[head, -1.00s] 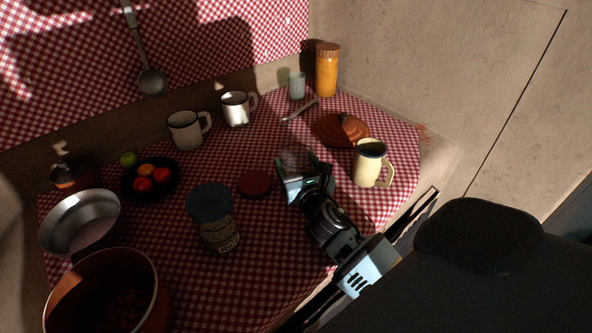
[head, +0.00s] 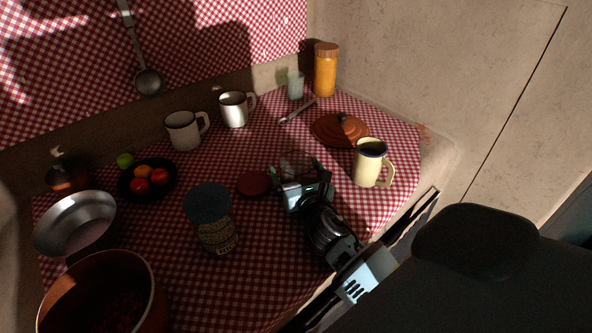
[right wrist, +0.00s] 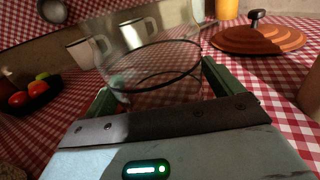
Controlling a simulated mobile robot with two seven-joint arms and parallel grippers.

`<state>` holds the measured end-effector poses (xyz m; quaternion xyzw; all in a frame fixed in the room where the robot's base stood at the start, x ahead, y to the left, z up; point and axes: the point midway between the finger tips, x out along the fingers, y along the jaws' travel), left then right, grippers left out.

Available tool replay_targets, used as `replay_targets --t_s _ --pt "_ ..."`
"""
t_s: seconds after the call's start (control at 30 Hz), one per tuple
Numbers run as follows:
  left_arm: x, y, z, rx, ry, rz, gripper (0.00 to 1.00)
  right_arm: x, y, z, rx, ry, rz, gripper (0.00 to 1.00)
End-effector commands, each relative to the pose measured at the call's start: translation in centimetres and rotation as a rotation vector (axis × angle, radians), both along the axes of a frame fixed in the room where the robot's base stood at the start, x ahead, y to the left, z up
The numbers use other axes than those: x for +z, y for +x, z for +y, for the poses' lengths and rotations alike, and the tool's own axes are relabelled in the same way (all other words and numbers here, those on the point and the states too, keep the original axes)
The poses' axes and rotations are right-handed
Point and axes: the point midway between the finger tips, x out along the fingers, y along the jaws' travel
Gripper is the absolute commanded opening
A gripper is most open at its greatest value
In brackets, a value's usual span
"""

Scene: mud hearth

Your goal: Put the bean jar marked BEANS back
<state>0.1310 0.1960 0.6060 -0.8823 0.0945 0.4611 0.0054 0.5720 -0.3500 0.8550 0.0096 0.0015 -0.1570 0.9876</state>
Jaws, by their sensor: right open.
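A jar with a blue lid, speckled contents and a small label (head: 217,232) stands upright on the checked cloth in the head view; I cannot read the label for certain. An open clear glass vessel (head: 292,162) stands right of a dark red round lid (head: 253,184). My right gripper (head: 297,174) is open, low over the cloth, its fingers at either side of the glass vessel. In the right wrist view the glass vessel (right wrist: 150,65) rises between the green fingers, looking empty; contact is unclear. My left gripper is not in view.
A cream mug (head: 368,165) stands close right of my right gripper, with a terracotta lid (head: 341,130) behind. Two mugs, a glass (head: 295,85) and an orange jar (head: 326,72) stand along the back. A fruit bowl (head: 131,190), pan and pot (head: 150,290) occupy the left.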

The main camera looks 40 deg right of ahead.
Motion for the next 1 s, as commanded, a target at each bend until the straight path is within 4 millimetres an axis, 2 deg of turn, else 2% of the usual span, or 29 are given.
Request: replay_targets --t_s 0.07,0.17,0.5,0.7,1.0 --pt "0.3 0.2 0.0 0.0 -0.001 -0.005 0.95 0.6 0.0 0.0 0.0 0.001 -0.003 0.92" --pt "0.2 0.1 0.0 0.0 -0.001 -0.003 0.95 0.2 -1.0 0.3 0.0 0.0 0.001 0.92" --pt "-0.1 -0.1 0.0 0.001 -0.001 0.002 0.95 0.1 -7.3 2.4 0.0 0.001 0.003 0.92" --pt "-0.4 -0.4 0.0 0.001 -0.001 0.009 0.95 0.2 -10.2 3.3 0.0 0.001 0.002 0.92" --pt "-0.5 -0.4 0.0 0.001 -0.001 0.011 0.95 0.4 -11.4 3.7 -0.001 0.0 -0.001 0.92"
